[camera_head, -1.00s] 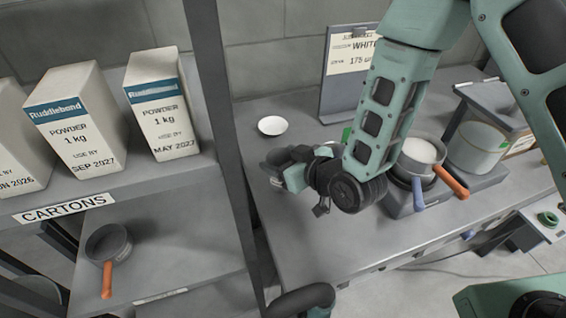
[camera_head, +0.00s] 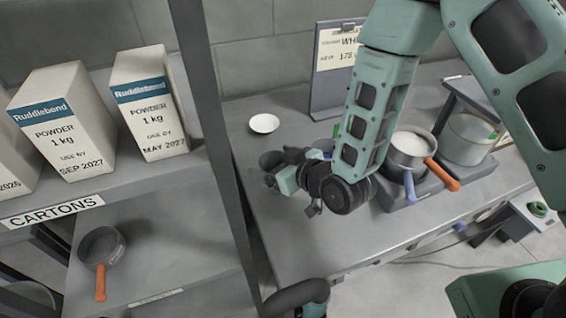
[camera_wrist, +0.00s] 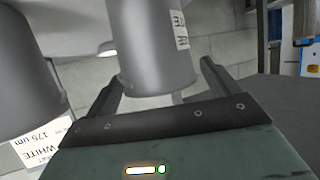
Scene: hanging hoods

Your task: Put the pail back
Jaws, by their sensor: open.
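I cannot tell for sure which vessel is the pail. A grey cylindrical vessel with a small label (camera_wrist: 152,42) fills the middle of the wrist view, which looks upside down. Contact cannot be told. A second grey cylinder (camera_wrist: 25,70) is at the wrist view's left. A pale tub (camera_head: 467,140) stands at the right.
A white dish (camera_head: 264,123) and an upright sign (camera_head: 330,85) are behind my gripper. A pan with white contents (camera_head: 411,145) sits on the right. A rack post (camera_head: 212,120) divides the bench from shelves with cartons (camera_head: 145,105) and an orange-handled pan (camera_head: 101,247). The front bench is clear.

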